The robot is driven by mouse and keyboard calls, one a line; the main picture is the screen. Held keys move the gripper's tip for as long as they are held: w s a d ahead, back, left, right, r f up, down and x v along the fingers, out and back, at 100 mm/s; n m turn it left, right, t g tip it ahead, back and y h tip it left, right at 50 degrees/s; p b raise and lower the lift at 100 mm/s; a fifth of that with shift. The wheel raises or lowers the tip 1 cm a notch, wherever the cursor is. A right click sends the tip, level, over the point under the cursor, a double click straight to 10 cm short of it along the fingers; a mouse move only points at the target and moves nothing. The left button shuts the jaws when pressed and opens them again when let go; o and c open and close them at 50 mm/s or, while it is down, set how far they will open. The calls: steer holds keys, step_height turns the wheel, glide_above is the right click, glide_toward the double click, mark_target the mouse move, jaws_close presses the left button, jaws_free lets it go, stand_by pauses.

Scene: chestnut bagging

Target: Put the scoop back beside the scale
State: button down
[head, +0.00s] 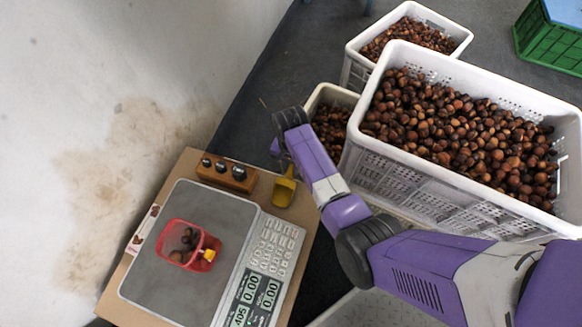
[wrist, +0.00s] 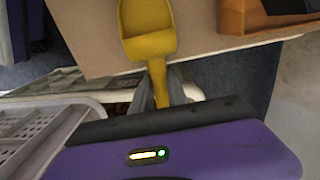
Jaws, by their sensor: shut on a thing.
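The yellow scoop (head: 284,190) is at the right edge of the wooden board, beside the scale (head: 190,245). In the wrist view the scoop (wrist: 148,32) has its bowl over the board and its handle toward me. My gripper (wrist: 160,92) is shut on the scoop's handle. In the head view my own arm hides the fingers. I cannot tell whether the scoop's bowl touches the board. A red container (head: 172,240) with a few chestnuts sits on the scale's plate.
A wooden block with metal weights (head: 228,174) stands on the board, left of the scoop. A large white crate of chestnuts (head: 420,170) is to the right, with smaller crates behind. A green crate (head: 548,38) is at the far right. A wall borders the left.

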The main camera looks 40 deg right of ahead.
mark_target(291, 169)
steer(key=shift+f, duration=0.2)
steer(key=c, duration=1.3)
jaws_free()
steer(key=shift+r, duration=0.1)
step_height(291, 169, up, 12)
steer(key=p, duration=0.4)
steer(key=shift+r+p, duration=0.15)
steer(key=shift+p, duration=0.15)
